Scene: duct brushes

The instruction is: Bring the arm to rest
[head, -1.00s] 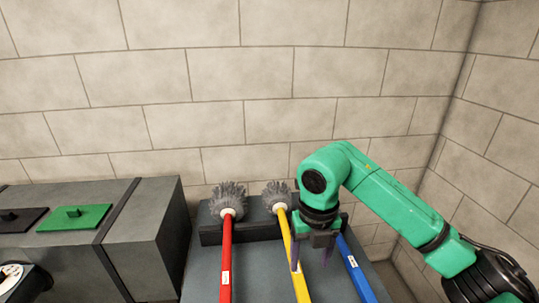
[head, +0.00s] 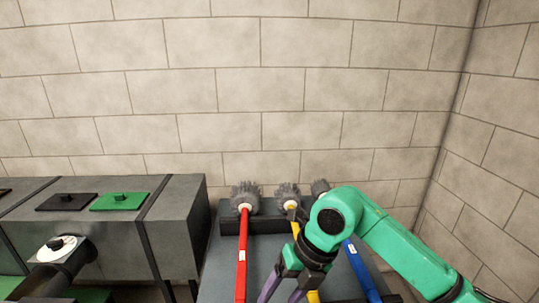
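My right arm, green, reaches in from the right in the head view. Its gripper (head: 284,291) has two purple fingers pointing down, spread apart with a gap and nothing seen between them. It is over the dark bench, left of the yellow brush handle (head: 313,296) and right of the red brush (head: 242,255). The blue brush (head: 361,272) lies right of the gripper, its upper part partly hidden by my arm. The yellow brush's middle is also hidden by my arm. My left gripper is not in view.
The brush heads rest at a dark rack (head: 230,224) at the back of the bench (head: 215,275). A grey duct (head: 178,235) stands left, with black (head: 66,203) and green (head: 120,203) plates on top. A white disc (head: 70,241) sits on a dark pipe in front. A block wall is behind.

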